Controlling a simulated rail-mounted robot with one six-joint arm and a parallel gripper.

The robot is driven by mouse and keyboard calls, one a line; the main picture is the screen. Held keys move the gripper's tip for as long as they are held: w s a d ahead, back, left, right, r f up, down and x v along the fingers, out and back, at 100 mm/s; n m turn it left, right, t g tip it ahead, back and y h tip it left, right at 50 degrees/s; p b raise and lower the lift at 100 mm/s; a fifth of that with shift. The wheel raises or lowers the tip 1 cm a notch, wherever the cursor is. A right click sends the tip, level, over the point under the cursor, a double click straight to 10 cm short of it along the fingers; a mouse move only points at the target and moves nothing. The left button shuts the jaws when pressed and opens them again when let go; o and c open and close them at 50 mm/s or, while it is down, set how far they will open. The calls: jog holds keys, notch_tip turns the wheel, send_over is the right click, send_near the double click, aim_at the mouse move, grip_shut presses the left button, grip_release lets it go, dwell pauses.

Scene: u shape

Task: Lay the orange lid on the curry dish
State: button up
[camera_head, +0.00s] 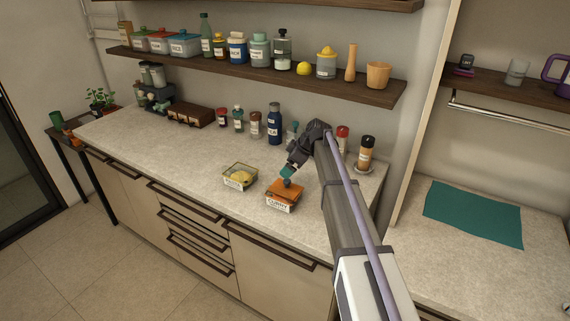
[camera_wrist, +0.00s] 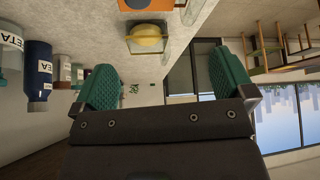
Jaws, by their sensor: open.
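The curry dish (camera_head: 279,206), a small clear box with a white label, stands near the counter's front edge in the head view. The orange lid (camera_head: 280,192) lies over its top; I cannot tell whether it is fully seated. The lid has a dark grey knob. My gripper (camera_head: 287,172) is just above and behind the knob, its teal fingers open. In the wrist view, my gripper (camera_wrist: 160,82) shows both fingers wide apart with nothing between them. The orange lid (camera_wrist: 120,6) is cut off at the top edge there, ahead of the fingers.
A second clear dish (camera_head: 240,180) with yellow contents stands left of the curry dish. Bottles, including a dark blue one (camera_head: 274,125), and two spice jars (camera_head: 366,153) line the wall side. A loaded shelf (camera_head: 250,72) runs above. The counter's left part is mostly clear.

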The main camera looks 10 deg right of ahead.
jog(key=p+v, duration=0.5)
jog(key=v, duration=0.3)
jog(key=s+a+f+m+g+h, duration=0.15)
jog(key=s+m, duration=0.25)
jog(key=s, duration=0.8)
jog(key=s+a+m+g+h, duration=0.15)
jog(key=s+m, duration=0.25)
jog(key=s, duration=0.8)
jog(key=s+a+f+m+h, duration=0.1)
jog(key=s+a+m+h, duration=0.3)
jog(key=s, duration=0.8)
notch_tip(320, 180, down, 8)
jog(key=d+y+b, duration=0.1)
jog(key=b, duration=0.7)
jog(key=shift+w+d+m, duration=0.25)
jog(key=shift+w+m, duration=0.05)
jog(key=shift+w, duration=0.15)
